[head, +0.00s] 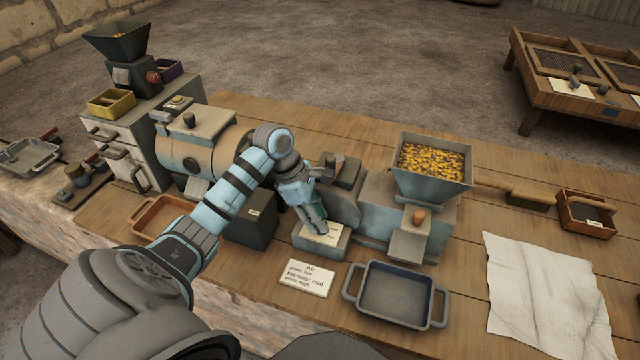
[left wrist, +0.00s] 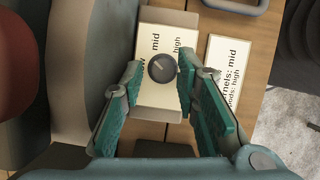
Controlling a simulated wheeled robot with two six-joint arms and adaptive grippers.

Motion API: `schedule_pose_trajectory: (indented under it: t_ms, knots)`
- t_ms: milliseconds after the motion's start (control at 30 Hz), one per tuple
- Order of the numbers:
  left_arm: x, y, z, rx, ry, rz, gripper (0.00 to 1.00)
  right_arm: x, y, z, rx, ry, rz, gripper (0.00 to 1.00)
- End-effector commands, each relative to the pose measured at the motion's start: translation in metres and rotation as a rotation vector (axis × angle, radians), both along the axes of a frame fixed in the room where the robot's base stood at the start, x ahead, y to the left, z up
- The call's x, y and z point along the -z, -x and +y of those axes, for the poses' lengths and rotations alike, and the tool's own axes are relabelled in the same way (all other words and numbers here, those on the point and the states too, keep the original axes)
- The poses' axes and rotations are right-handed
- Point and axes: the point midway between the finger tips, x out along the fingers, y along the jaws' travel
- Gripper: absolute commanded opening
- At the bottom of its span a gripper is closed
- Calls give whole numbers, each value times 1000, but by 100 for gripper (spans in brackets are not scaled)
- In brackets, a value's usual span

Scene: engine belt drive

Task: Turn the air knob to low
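The air knob (left wrist: 161,68) is a small dark round dial on a pale plate (left wrist: 158,30) marked "mid" and "high". A light line on the knob points up and left in the left wrist view, about toward "mid". The plate lies on a grey box (head: 321,244) in front of the machine. My left gripper (head: 316,229) reaches down over this box and hides the knob in the head view. In the left wrist view its teal fingers (left wrist: 159,76) are open, one on each side of the knob, with small gaps. My right gripper is out of view.
An "Air" card (head: 306,278) reading grain low, kernels mid, pods high lies in front of the box. A dark tray (head: 394,294) stands to its right. A hopper of yellow kernels (head: 432,160) rises behind. A pale cloth (head: 545,295) lies at the right.

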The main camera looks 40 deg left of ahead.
Motion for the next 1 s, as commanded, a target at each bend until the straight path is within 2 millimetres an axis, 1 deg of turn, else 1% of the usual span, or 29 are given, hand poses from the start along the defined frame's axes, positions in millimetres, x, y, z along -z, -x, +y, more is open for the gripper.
schedule_pose_trajectory:
  t_ms: [33, 100, 333, 500, 533, 767, 1000]
  knots:
    - [5, -1, -3, 0, 2, 0, 28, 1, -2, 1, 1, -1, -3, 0]
    - [9, -2, -4, 0, 1, 0, 28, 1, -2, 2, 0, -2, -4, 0]
    - [10, -2, -4, 0, 0, 0, 28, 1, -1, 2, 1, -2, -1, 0]
    - [10, -2, -4, 0, 1, 0, 1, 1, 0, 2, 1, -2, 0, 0]
    - [10, -2, -4, 0, 1, 0, 0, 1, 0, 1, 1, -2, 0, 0]
    - [10, -2, -4, -11, 0, -1, 0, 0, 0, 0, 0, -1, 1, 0]
    - [9, -1, -5, -97, 1, 0, 0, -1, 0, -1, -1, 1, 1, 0]
